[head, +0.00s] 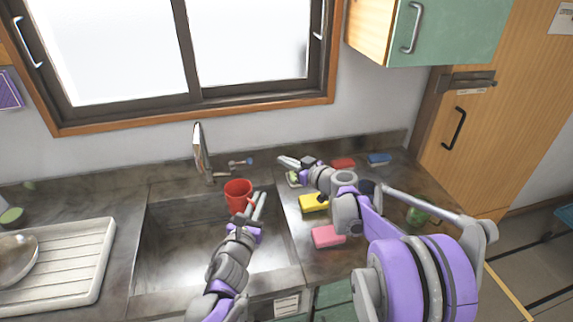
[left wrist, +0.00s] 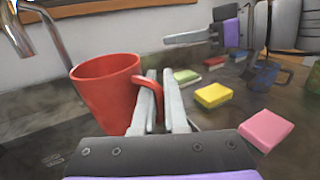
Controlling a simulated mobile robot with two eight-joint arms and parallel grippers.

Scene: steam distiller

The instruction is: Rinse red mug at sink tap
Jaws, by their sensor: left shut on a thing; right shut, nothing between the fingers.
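The red mug (head: 237,194) is upright over the far part of the sink basin (head: 190,250), just in front of and below the tap (head: 202,155). My left gripper (head: 256,206) is shut on the mug's handle, on the mug's right side. In the left wrist view the mug (left wrist: 104,92) stands left of the fingers (left wrist: 163,100), and the tap spout (left wrist: 17,35) is behind it at the upper left. No water stream shows. My right gripper (head: 290,163) is shut and empty above the counter right of the sink; it also shows in the left wrist view (left wrist: 185,39).
A yellow sponge (head: 313,203), a pink sponge (head: 327,236), a red block (head: 343,163) and a blue block (head: 379,158) lie on the right counter. A small tap handle (head: 241,162) is right of the tap. A white drainboard (head: 75,262) is at the left.

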